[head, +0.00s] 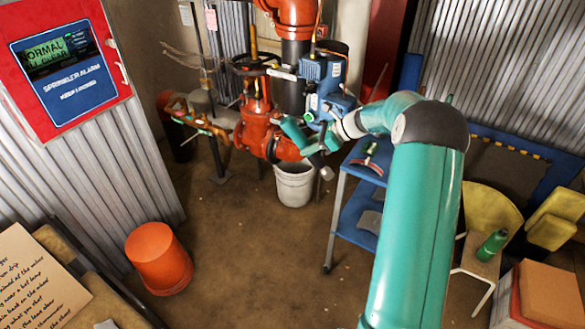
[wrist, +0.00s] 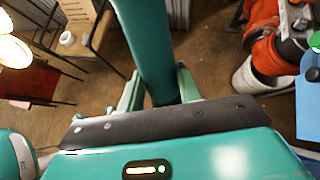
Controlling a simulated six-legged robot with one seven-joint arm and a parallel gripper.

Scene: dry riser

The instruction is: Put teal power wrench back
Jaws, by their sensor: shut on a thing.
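The teal power wrench (head: 292,131) is at the end of my arm, in front of the red riser pipework in the head view. My gripper (head: 315,145) is shut on it. In the wrist view the wrench's teal round body (wrist: 146,45) runs up between the two pale green fingers of my gripper (wrist: 158,92). The wrench is off the ground, and its far end is cut off by the picture's top edge. The gripper hides part of it, and I cannot tell whether it touches the pipework behind.
A blue cart (head: 352,225) with a red-handled tool (head: 371,160) stands right of the pipework. A white bucket (head: 294,187) is below the pipes. A yellow chair (head: 490,212) is at right.

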